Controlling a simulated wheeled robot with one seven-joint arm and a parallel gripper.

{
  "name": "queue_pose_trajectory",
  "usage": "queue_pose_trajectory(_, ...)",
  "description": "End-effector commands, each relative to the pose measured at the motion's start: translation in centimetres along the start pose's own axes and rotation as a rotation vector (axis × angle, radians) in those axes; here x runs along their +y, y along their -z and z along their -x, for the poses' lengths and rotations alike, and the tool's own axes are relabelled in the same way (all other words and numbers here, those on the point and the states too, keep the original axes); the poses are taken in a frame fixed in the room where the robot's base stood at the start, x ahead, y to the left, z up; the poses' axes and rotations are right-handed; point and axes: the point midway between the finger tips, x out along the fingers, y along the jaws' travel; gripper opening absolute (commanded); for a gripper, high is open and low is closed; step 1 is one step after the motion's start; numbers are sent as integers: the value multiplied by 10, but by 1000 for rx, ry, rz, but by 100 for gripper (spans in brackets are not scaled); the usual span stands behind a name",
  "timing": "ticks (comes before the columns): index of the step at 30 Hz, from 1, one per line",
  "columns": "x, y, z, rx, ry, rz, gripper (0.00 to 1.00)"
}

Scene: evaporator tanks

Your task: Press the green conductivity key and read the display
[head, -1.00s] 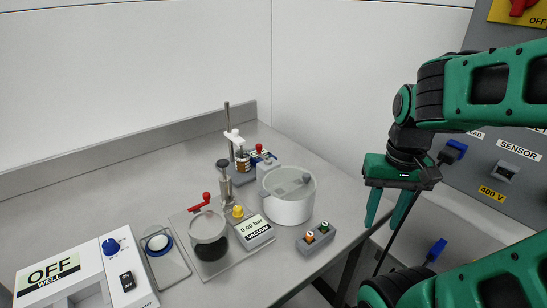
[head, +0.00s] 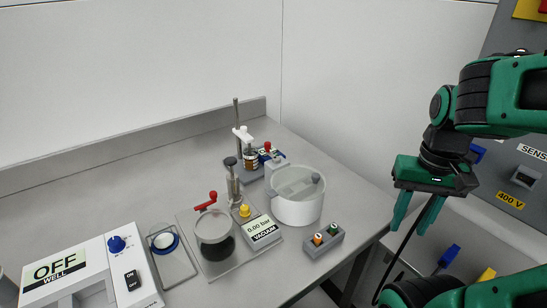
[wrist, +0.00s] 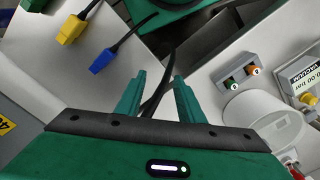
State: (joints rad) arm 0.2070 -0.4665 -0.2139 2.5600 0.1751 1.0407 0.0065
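A small grey key box (head: 324,244) sits at the bench's front right edge, with an orange key (head: 318,239) and a green key (head: 333,229) on top. The box also shows at the right of the wrist view (wrist: 238,74). No conductivity label is readable on it. My gripper (head: 412,222) hangs off the bench to the right of the box, fingers pointing down. The fingers (wrist: 160,80) are apart with nothing gripped; a dark cable shows behind them. The vacuum display (head: 261,229) reads 0.00 bar and the well display (head: 55,267) reads OFF.
A white round tank (head: 297,208) stands just behind the key box. A glass vessel with a red crank (head: 206,202) is left of it. A clamp stand (head: 236,125) is farther back. The wall panel (head: 515,165) and blue plug (head: 449,255) are at the right.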

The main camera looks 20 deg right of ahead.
Motion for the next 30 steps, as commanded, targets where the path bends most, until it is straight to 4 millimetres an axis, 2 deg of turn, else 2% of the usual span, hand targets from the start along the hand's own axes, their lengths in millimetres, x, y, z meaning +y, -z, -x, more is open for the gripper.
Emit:
queue_pose_trajectory(1,0,0,0,0,0,0,23)
queue_pose_trajectory(4,0,0,0,0,0,0,0)
queue_pose_trajectory(30,0,0,0,0,0,0,0)
